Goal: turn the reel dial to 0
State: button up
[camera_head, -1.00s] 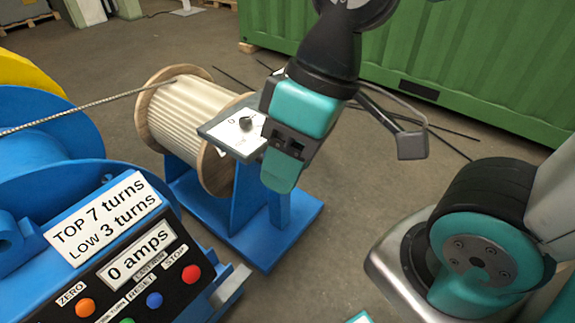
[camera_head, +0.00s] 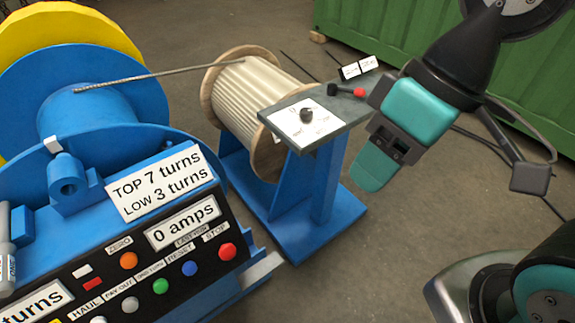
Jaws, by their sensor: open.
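The reel dial is a small black knob (camera_head: 306,115) on a white plate (camera_head: 300,126), on the grey top of the blue reel stand (camera_head: 325,175). The plate carries small markings around the knob, too small to read surely. The wooden reel (camera_head: 250,100) wound with pale rope sits behind it. My gripper (camera_head: 372,165) is teal and black, to the right of the dial plate and apart from the knob. It is open and I see nothing in it; its far finger is partly hidden.
A red-tipped black lever (camera_head: 352,92) and small white labels (camera_head: 360,67) are on the grey top behind the dial. A rope (camera_head: 150,78) runs left to the blue winch drum (camera_head: 85,115). A control panel (camera_head: 160,265) reads 0 amps. A green container (camera_head: 420,40) stands behind.

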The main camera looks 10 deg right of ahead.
aim_at(307, 114)
jog(key=z, duration=1.15)
jog(key=i, duration=0.55)
jog(key=u, duration=2)
